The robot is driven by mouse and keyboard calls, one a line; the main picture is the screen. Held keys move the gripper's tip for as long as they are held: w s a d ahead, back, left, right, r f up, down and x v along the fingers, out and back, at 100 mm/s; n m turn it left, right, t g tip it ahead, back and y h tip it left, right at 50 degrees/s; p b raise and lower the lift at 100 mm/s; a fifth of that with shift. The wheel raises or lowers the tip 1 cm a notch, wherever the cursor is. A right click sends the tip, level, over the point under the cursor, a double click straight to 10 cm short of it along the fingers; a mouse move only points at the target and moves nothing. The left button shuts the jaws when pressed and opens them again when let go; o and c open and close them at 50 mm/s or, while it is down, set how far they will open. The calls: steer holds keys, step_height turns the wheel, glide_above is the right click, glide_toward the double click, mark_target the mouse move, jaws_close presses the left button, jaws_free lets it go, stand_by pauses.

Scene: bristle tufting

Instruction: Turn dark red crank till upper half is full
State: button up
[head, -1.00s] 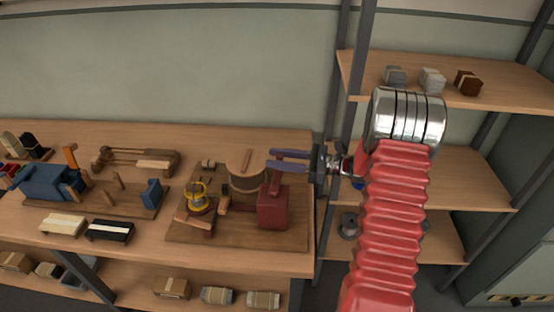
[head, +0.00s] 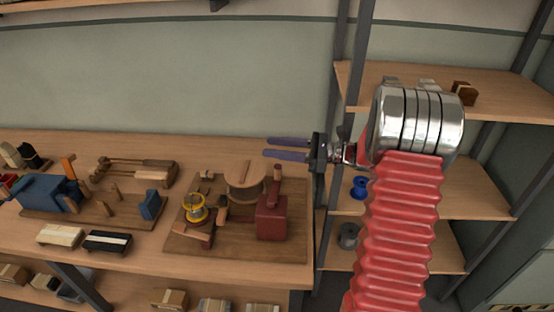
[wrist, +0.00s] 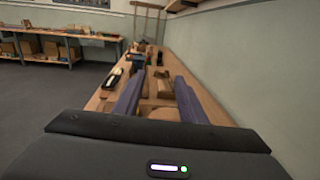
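A dark red box (head: 271,222) stands at the right of a wooden board (head: 185,248) on the bench. Its dark red crank (head: 277,188) points up, with a small wooden grip (head: 277,172) near its top. A round wooden piece (head: 244,182) stands left of the crank; I cannot make out how full its upper half is. A yellow spool (head: 195,207) sits further left on the board. My gripper (head: 266,147) is open, its two purple fingers apart and empty, above the crank and touching nothing visible. Both fingers also show apart in the wrist view (wrist: 160,76).
A blue device (head: 48,193) stands on another board to the left. A pale block (head: 60,236) and a black block (head: 107,241) lie at the bench front. A shelf rack (head: 470,203) stands right, close to my arm.

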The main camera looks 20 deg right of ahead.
steer(key=shift+r, duration=0.8)
steer(key=shift+c, duration=0.4)
steer(key=shift+d+f, duration=0.1)
steer(key=shift+d, duration=0.05)
steer(key=shift+c, duration=0.8)
steer(key=shift+m+t+h, duration=0.8)
steer(key=shift+t, duration=0.1)
steer(key=s+d+f, duration=0.6)
steer(key=d, duration=0.1)
steer(key=shift+s+d, duration=0.1)
steer(key=shift+s, duration=0.25)
jaws_close()
steer(key=s+d+f+m+t+h, duration=0.1)
steer(key=s+d+f+t, duration=0.1)
steer(key=s+d+f, duration=0.3)
steer(key=s, duration=0.2)
steer(key=shift+s+d+m+h, duration=0.15)
steer(key=shift+s+m+h, duration=0.15)
steer(key=shift+s, duration=0.05)
